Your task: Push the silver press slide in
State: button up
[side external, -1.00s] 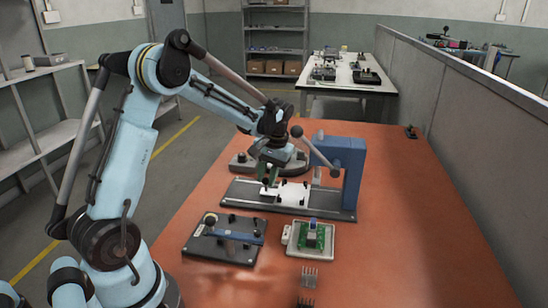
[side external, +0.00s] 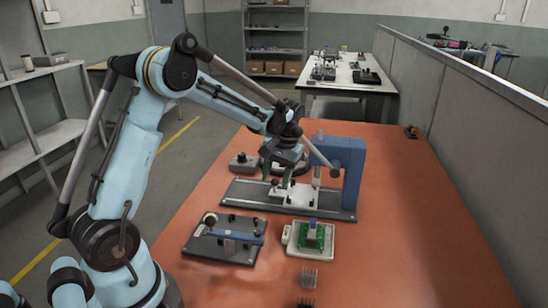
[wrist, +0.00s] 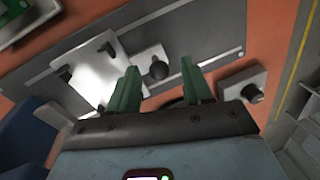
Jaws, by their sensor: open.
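The silver press slide (side external: 290,196) lies flat on the dark base plate of the blue press (side external: 349,172). In the wrist view the bright slide plate (wrist: 100,72) shows with a smaller plate carrying a black knob (wrist: 158,70). My gripper (side external: 277,180) is over the left end of the slide, fingers down. In the wrist view its two green fingers (wrist: 160,66) are apart, with the knob showing between their tips. I cannot tell whether a finger touches the knob. My gripper partly hides the slide's left end in the side view.
A grey box with a black knob (side external: 243,163) stands behind the press base. A dark fixture with a blue bar (side external: 225,240) and a tray with a green board (side external: 310,237) are in front.

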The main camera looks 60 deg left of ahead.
notch_tip(320, 180, up, 12)
jog(key=w+d, duration=0.1)
jog(key=d, duration=0.1)
jog(key=shift+a+f, duration=0.15)
dwell(0.4)
jog(key=t+h, duration=0.2)
jog(key=h, duration=0.2)
send_over(283, 194)
jog(key=s+a, duration=0.2)
jog(key=a+x, duration=0.1)
jog(key=x, duration=0.6)
jog(key=a+x, duration=0.1)
jog(key=x, duration=0.3)
jog(key=shift+s+a+f, duration=0.2)
jog(key=shift+a+f, duration=0.05)
jog(key=shift+f, duration=0.3)
grip_shut()
